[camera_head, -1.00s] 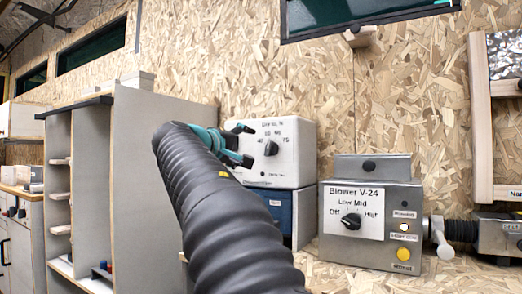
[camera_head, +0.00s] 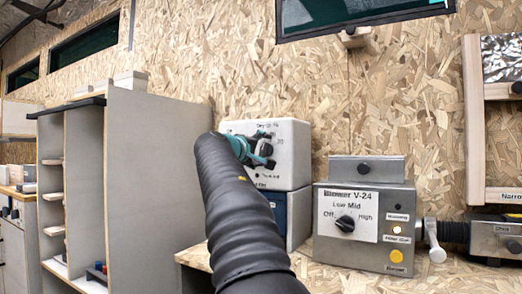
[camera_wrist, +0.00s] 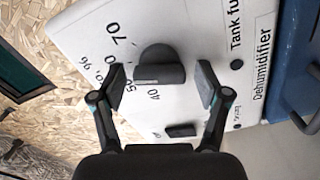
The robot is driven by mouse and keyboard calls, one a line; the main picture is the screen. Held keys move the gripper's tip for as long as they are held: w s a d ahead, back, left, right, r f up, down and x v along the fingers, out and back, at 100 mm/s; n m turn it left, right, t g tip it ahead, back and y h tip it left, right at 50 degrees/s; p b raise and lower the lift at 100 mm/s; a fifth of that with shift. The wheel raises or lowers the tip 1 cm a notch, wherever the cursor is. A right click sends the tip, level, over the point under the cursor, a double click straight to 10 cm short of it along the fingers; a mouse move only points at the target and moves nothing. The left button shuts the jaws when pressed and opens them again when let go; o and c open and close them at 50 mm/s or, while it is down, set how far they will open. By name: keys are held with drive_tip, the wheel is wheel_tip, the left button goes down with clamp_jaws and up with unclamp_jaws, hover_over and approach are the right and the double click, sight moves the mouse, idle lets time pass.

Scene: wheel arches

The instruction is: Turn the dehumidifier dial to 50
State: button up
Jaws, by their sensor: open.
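The white dehumidifier (camera_head: 292,165) stands on a blue unit against the chipboard wall. In the wrist view its panel (camera_wrist: 205,30) is turned sideways, with printed numbers including 40, 50 and 70. Its dark round dial (camera_wrist: 158,60) has a raised grip bar; which number it points to is unclear. My gripper (camera_head: 266,149) is open in front of the dial and partly hides it in the head view. In the wrist view my gripper's fingertips (camera_wrist: 162,83) are apart on either side of the dial, with visible gaps and nothing held.
A grey Blower V-24 box (camera_head: 328,252) with its own knob stands to the right on the bench. The blue unit (camera_head: 298,215) is below the dehumidifier. A tall grey shelf unit (camera_head: 150,180) stands close to the left of my arm.

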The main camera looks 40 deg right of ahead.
drive_tip(key=c, duration=1.2)
drive_tip(key=shift+o, duration=0.2)
drive_tip(key=shift+n, duration=0.3)
drive_tip(key=n+p, duration=0.2)
drive_tip(key=shift+r+n, duration=0.1)
drive_tip(key=shift+n, duration=0.2)
drive_tip(key=shift+f+n+p, duration=0.15)
drive_tip(key=shift+n+p, duration=0.55)
drive_tip(key=shift+n, duration=0.4)
drive_tip(key=shift+f+n+p, duration=0.1)
drive_tip(key=shift+n+p, duration=0.55)
drive_tip(key=shift+n, duration=0.45)
